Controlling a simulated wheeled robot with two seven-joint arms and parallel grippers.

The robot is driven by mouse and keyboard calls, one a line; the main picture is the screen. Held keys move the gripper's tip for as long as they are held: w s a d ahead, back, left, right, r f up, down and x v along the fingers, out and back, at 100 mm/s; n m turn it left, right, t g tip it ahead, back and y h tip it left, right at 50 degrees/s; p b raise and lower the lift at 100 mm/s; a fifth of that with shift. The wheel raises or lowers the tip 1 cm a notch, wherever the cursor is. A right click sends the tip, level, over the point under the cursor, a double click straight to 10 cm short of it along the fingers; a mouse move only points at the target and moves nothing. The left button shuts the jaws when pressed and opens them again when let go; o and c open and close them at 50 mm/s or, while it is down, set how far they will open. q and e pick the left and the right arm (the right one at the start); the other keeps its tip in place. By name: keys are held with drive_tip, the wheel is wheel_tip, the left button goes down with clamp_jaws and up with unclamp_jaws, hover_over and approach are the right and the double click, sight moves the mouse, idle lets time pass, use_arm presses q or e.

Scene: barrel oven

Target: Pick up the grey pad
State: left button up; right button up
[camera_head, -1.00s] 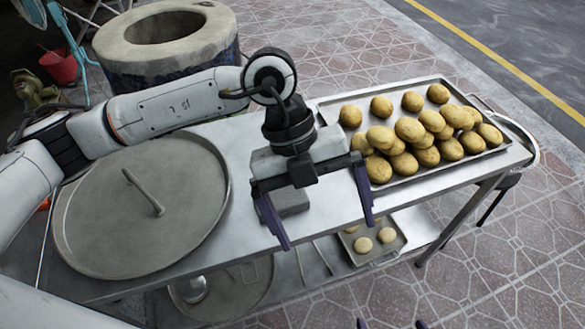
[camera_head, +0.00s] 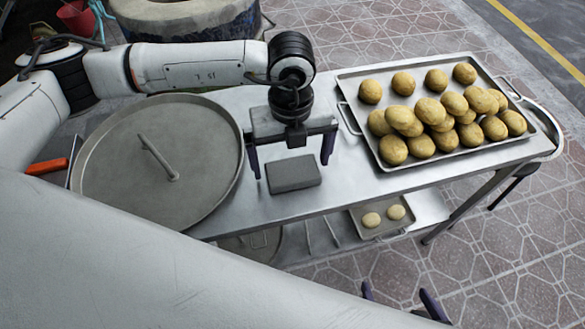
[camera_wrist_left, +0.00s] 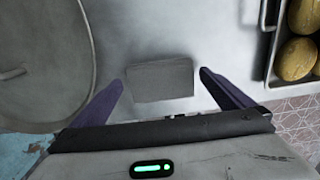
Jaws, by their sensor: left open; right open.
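The grey pad (camera_head: 293,174) is a small flat block lying on the metal table between the round lid and the potato tray. It also shows in the left wrist view (camera_wrist_left: 160,80), between the two finger tips and just beyond them. My left gripper (camera_head: 291,171) is open and empty, with its purple fingers spread wider than the pad, one to each side of it in the picture. I cannot tell its exact height over the table. My right gripper (camera_head: 404,303) shows only as purple finger tips at the bottom edge, open, apart from the table.
A large round metal lid (camera_head: 115,185) with a bar handle lies left of the pad. A tray (camera_head: 355,118) heaped with several potato-like lumps stands to the right. A smaller tray (camera_head: 362,228) sits on the lower shelf. A stone barrel oven (camera_head: 190,22) stands behind.

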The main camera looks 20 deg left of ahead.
sight(292, 167)
use_arm(q)
drive_tip(key=shift+f, duration=0.65)
drive_tip(key=c, duration=0.9)
drive_tip(key=shift+c, duration=0.2)
drive_tip(key=shift+r, duration=0.15)
wheel_tip(292, 167, up, 10)
drive_tip(key=b, duration=0.1)
drive_tip(key=shift+o, duration=1.1)
drive_tip(key=shift+c, duration=0.6)
